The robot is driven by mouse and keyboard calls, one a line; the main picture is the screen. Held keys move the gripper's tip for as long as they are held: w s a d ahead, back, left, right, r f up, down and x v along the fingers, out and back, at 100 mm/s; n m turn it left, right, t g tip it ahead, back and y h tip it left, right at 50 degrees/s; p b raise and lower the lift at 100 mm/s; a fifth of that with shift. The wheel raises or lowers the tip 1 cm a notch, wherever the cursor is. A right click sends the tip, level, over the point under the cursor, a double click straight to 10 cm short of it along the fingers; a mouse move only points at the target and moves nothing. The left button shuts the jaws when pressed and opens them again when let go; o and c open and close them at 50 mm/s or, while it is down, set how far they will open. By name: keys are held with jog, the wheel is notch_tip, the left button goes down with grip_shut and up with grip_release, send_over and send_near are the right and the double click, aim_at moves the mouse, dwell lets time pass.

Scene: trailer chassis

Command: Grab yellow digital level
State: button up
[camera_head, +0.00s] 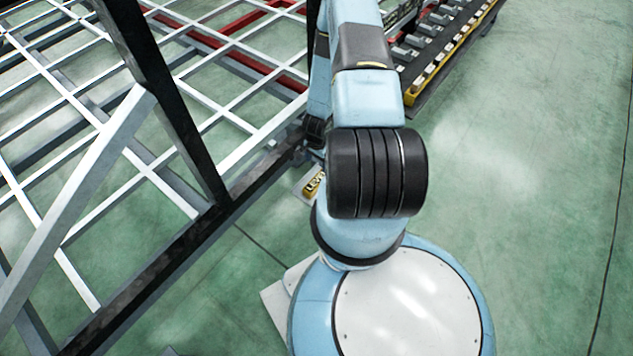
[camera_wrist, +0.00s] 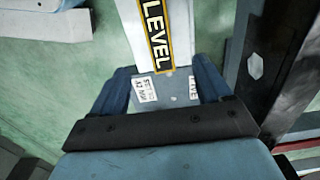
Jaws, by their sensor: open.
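The yellow digital level (camera_wrist: 157,36) shows in the wrist view as a black strip with yellow edges and the word LEVEL, lying lengthwise up the picture. Its near end appears between the two blue fingers of my gripper (camera_wrist: 163,76). The fingers are open, one on each side, with gaps to the level; I cannot tell the height between them. In the head view the level (camera_head: 314,184) is a small yellow and black piece left of my arm, partly hidden.
A pale support (camera_head: 303,190) shows under the level. The trailer chassis has a dark beam (camera_head: 170,270) close by on the left and a white grid frame (camera_head: 150,172) beyond. A long rack (camera_head: 455,50) stands at the back. The green floor (camera_head: 540,180) on the right is clear.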

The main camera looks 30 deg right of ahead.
send_over(317, 179)
jog(key=f, duration=0.7)
jog(key=shift+a, duration=0.2)
jog(key=shift+d+f, duration=0.1)
jog(key=shift+f, duration=3.1)
jog(key=shift+c, duration=0.4)
jog(key=c, duration=1.2)
jog(key=shift+r, duration=0.1)
